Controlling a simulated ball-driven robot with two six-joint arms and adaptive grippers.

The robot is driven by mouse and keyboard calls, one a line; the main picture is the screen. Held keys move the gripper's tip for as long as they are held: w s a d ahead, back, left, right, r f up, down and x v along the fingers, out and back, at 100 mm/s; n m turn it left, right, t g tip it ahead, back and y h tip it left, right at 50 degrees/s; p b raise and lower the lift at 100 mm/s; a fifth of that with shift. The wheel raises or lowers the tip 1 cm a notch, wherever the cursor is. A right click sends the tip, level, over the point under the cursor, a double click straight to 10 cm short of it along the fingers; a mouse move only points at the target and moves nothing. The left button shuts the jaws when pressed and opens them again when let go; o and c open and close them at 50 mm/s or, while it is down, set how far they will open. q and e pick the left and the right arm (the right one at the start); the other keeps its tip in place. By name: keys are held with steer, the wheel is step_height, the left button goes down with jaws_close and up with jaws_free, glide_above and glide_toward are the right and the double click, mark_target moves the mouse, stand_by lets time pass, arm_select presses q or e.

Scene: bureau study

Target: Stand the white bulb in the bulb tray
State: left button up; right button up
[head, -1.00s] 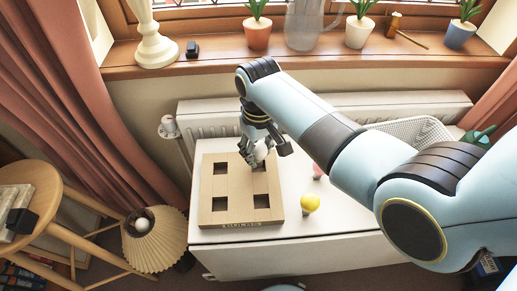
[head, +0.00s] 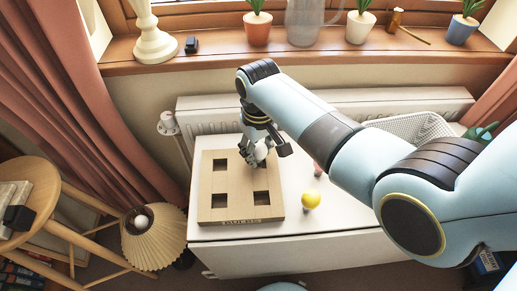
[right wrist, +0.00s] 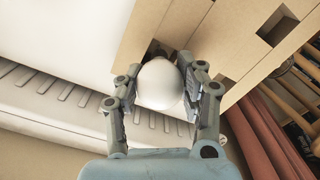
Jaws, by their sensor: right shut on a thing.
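The white bulb (right wrist: 161,85) is between the fingers of my right gripper (right wrist: 163,95) in the right wrist view. In the head view my right gripper (head: 259,154) is shut on the bulb (head: 261,152) at the back right corner of the bulb tray (head: 234,190). The tray is a tan box with square holes, lettered on its front. A dark hole edge shows just beyond the bulb in the wrist view; I cannot tell whether the bulb's base is inside it. The other holes in view look empty. My left gripper is not in view.
The tray lies on a white table (head: 300,238). A yellow bulb (head: 310,199) stands right of the tray, with a pink one (head: 318,169) partly behind my arm. A white wire basket (head: 421,127) is at the back right. A radiator (head: 205,113) and the windowsill are behind.

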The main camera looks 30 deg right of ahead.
steer(key=shift+f+b, duration=0.3)
steer(key=shift+f, duration=0.6)
stand_by(0.5)
steer(key=o, duration=1.2)
step_height(320, 180, up, 7)
steer(key=p, duration=0.8)
steer(key=shift+f, duration=0.1)
